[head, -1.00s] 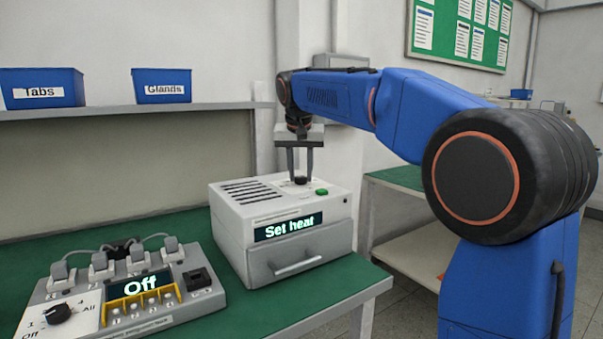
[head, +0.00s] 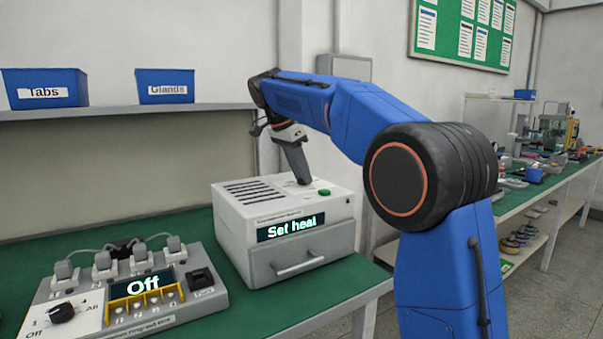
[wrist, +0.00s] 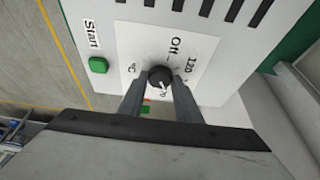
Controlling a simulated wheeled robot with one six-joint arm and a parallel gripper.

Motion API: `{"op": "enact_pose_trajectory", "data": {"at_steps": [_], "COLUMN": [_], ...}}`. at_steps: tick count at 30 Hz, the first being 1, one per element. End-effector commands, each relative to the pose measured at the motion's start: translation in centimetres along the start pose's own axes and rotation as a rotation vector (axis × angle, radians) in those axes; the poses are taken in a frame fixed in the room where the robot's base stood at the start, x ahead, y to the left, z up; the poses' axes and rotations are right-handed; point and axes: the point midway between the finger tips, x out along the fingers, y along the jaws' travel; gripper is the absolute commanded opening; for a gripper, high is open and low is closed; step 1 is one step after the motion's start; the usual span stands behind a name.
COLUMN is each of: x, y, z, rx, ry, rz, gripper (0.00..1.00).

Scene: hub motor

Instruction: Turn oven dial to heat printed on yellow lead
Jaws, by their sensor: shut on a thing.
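The oven (head: 232,222) is a pale box on the green bench, with a grey drawer front. In the head view my gripper (head: 303,178) reaches down tilted and hides the dial. I cannot make out a yellow lead or its print.
A green Start button (wrist: 98,65) is beside the dial. Left of the oven stands a grey unit (head: 205,303) with plugs, a black knob (head: 62,312), a yellow frame and a display reading "Off". Blue bins labelled Tabs (head: 45,82) and Glands (head: 165,80) stand on the shelf.

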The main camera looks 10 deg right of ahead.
Motion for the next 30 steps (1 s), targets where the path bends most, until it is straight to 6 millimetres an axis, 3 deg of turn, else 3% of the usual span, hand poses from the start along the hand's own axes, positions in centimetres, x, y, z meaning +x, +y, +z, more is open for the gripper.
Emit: {"op": "enact_pose_trajectory", "data": {"at_steps": [12,30], "x": [0.07,0.11], "y": [-0.28,-0.27], "z": [0.02,0.05], "rx": [0.213,0.257], "ry": [-0.001,-0.001], "rz": [0.089,0.109], "gripper": [0.08,0.08]}}
